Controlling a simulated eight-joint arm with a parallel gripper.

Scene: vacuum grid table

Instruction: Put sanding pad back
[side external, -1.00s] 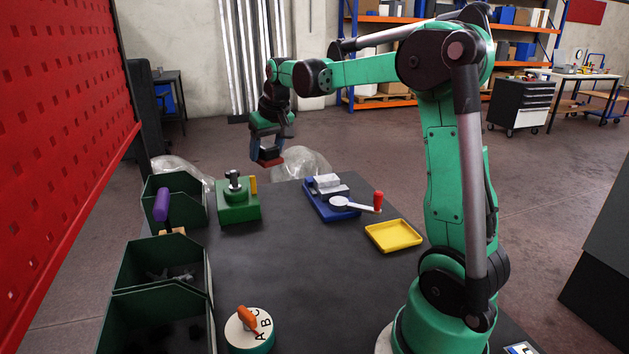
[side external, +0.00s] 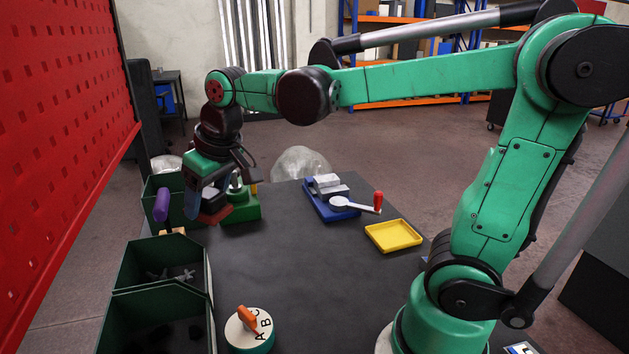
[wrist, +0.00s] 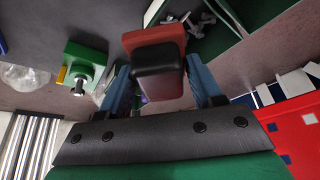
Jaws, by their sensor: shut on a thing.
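The sanding pad (wrist: 155,45) is a reddish-brown block with a black grip. In the side view the sanding pad (side external: 215,215) hangs below my gripper (side external: 207,200). In the wrist view my gripper (wrist: 158,90) has its blue fingers on both sides of the black grip, shut on it. The pad is in the air, in front of the green fixture and near the rearmost green bin (side external: 160,190). The inside of that bin is partly hidden by my gripper. Which spot belongs to the pad cannot be told.
A purple-handled tool (side external: 162,205) stands at the bins. The middle bin (side external: 178,250) holds grey metal parts. The green fixture (side external: 243,207), blue clamp device (side external: 330,200), yellow tray (side external: 393,235) and lettered dial (side external: 249,330) stand on the dark table (side external: 300,270). The table's middle is clear.

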